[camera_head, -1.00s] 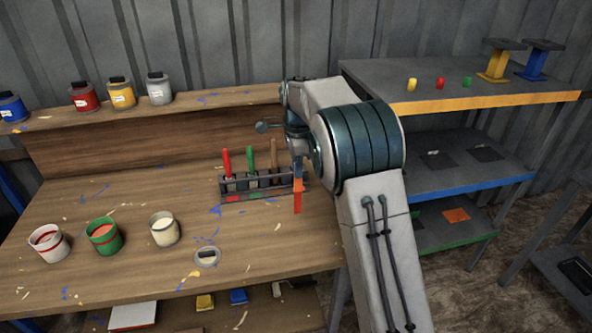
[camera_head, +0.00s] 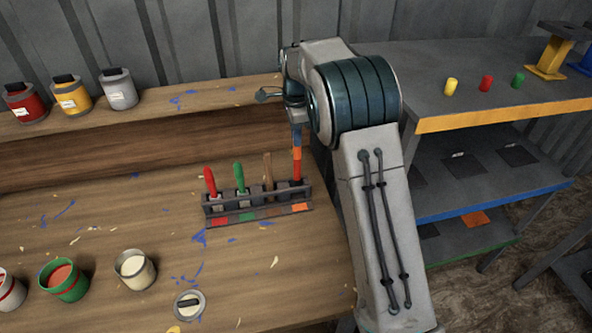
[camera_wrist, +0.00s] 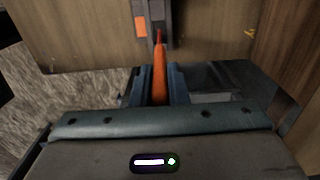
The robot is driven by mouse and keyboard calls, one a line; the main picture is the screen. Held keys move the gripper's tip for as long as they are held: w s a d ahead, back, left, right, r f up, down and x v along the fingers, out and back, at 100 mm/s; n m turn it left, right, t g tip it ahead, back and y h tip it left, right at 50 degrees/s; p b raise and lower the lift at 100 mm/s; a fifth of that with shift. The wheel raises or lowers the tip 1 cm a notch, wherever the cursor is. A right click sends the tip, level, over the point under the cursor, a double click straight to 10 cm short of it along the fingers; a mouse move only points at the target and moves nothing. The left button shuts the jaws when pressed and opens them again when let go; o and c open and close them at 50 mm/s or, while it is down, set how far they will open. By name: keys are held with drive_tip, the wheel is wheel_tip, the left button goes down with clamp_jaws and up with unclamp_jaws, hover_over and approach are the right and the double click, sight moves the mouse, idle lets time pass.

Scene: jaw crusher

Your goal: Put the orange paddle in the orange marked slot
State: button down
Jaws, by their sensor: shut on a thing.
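My gripper (camera_head: 296,126) is shut on the orange paddle (camera_head: 297,158), which hangs roughly upright from it at the rack's right end. The wrist view shows the paddle (camera_wrist: 159,80) between the fingers (camera_wrist: 160,96), its far end close to the dark rack (camera_wrist: 154,12). The slotted rack (camera_head: 258,213) stands on the bench, with an orange mark (camera_head: 300,207) at its right end. The orange mark also shows in the wrist view (camera_wrist: 140,27). The paddle's lower end is at the right slot; I cannot tell whether it is inside.
A red paddle (camera_head: 210,180), a green paddle (camera_head: 239,176) and a brown paddle (camera_head: 268,170) stand in the rack's other slots. Open paint cans, such as the green one (camera_head: 65,282), are at the front left. A shelf (camera_head: 480,85) stands right of my arm.

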sight(296, 159)
drive_tip(key=shift+s+f+p, duration=0.1)
drive_tip(key=shift+f+p, duration=0.5)
drive_tip(key=shift+f, duration=3.35)
drive_tip(key=c, duration=1.4)
unclamp_jaws()
